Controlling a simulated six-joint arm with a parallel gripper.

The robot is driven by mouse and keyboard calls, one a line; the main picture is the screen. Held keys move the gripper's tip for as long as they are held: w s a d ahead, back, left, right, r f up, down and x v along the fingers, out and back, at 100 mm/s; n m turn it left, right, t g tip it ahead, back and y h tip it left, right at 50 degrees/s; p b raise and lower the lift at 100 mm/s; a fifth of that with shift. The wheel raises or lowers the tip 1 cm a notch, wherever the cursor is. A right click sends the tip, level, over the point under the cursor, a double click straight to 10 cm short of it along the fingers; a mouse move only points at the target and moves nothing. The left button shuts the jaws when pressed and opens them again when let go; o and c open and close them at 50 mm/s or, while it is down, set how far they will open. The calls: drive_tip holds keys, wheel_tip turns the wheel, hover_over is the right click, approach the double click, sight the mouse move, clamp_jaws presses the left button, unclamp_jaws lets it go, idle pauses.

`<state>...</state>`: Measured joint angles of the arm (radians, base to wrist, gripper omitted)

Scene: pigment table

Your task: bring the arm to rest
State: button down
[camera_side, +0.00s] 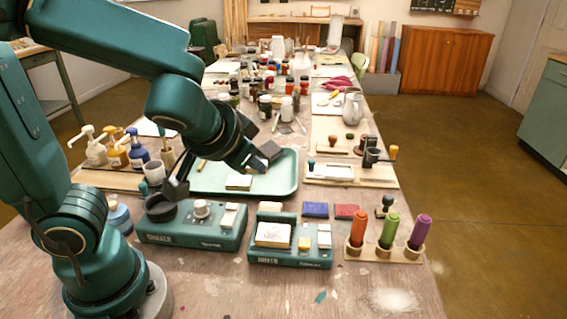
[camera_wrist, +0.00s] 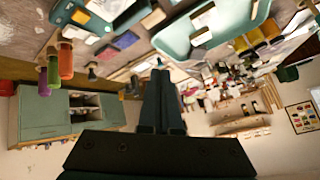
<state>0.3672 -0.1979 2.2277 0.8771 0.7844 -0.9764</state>
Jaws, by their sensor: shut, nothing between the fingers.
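My gripper (camera_side: 262,158) hangs in the air over the green tray (camera_side: 284,183) in the side view. Its fingers are partly hidden by my wrist there, and I cannot tell its exact height. In the wrist view my gripper (camera_wrist: 160,72) has its two dark fingers lying together, with nothing between them. My arm is bent and reaches in from the left of the side view.
Green stamp stations (camera_side: 218,240) stand in front of the tray. Orange, green and purple tubes (camera_side: 417,232) stand in a wooden holder at right. Pump bottles (camera_side: 138,150) stand left, and jars (camera_side: 265,107) behind. The table's front right is mostly clear.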

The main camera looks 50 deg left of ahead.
drive_tip(key=s+d+g+h, duration=0.2)
drive_tip(key=s+d+h, duration=0.2)
drive_tip(key=s, duration=0.6)
drive_tip(key=shift+m, duration=0.4)
